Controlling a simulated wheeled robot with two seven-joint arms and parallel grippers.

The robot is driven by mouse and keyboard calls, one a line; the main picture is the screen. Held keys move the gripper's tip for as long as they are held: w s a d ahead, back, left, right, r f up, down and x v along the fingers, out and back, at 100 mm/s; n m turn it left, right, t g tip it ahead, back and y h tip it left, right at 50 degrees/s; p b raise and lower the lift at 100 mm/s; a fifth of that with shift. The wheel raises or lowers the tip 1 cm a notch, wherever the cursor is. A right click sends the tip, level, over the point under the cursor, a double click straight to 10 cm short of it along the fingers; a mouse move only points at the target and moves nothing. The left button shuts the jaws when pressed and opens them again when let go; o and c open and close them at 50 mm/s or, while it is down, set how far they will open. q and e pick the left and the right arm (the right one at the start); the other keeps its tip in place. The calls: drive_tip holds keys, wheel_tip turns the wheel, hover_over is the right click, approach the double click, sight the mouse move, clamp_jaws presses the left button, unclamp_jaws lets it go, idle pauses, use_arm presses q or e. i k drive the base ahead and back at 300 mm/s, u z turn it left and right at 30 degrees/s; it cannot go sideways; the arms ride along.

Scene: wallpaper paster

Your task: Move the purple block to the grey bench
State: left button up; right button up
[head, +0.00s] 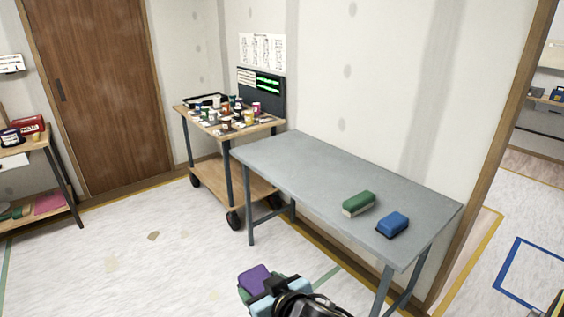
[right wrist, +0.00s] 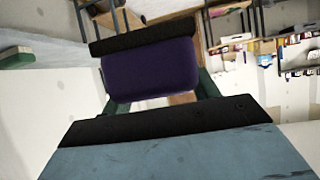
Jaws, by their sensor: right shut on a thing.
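The purple block (head: 254,278) is at the bottom middle of the head view, in my right gripper (head: 268,284). In the right wrist view the purple block (right wrist: 150,69) sits between the two dark finger pads of my right gripper (right wrist: 155,80), which is shut on it. The block is held in the air in front of the bench, apart from it. The grey bench (head: 310,165) stands against the wall, right of centre in the head view. My left gripper is in neither view.
A green block (head: 358,203) and a blue block (head: 393,223) lie on the bench's near right part; its left and middle are bare. A wheeled wooden cart (head: 262,127) with several small pots stands beyond the bench's left end. Open floor lies to the left.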

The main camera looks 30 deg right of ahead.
sight(325, 174)
drive_tip(key=i, duration=1.6)
drive_tip(key=z, duration=3.35)
drive_tip(key=i, duration=0.85)
drive_tip(key=u, duration=2.15)
drive_tip(key=i, duration=1)
